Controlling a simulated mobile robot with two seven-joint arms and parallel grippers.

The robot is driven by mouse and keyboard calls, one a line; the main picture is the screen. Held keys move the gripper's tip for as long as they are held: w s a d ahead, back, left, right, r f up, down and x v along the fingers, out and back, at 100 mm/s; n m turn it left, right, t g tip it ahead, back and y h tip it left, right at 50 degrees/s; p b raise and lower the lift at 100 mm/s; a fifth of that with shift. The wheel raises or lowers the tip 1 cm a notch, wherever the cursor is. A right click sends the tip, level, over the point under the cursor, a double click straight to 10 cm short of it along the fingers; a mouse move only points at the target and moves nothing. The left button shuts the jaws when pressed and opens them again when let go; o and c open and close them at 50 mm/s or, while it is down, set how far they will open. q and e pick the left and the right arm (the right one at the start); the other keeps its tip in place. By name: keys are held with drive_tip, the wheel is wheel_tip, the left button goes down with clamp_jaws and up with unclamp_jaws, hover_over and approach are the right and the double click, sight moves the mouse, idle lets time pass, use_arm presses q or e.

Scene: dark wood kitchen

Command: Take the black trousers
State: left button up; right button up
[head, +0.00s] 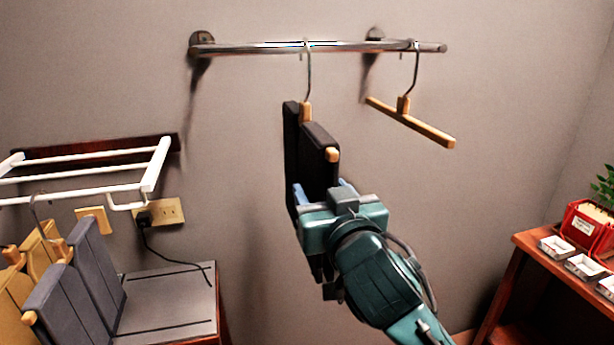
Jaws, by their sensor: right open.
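The black trousers (322,140) hang folded over a wooden hanger (333,155), whose hook sits on the metal wall rail (260,47). My right gripper (318,190) is at the lower part of the trousers, its bluish fingers apart on either side of the cloth or close to it. The gripper body hides the lower trousers, so I cannot tell whether the fingers touch them. My left gripper is not in view.
An empty wooden hanger (415,122) hangs to the right on the rail. At left, grey trousers (75,290) and tan trousers (30,260) hang near a white rack (90,180). A wooden side table (530,245) with small boxes (585,267) stands at right.

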drive_tip(key=shift+w+a, duration=0.2)
drive_tip(key=shift+s+r, duration=0.1)
drive_tip(key=shift+s, duration=0.1)
drive_tip(key=shift+c, duration=0.6)
clamp_jaws()
drive_tip(key=shift+r, duration=0.1)
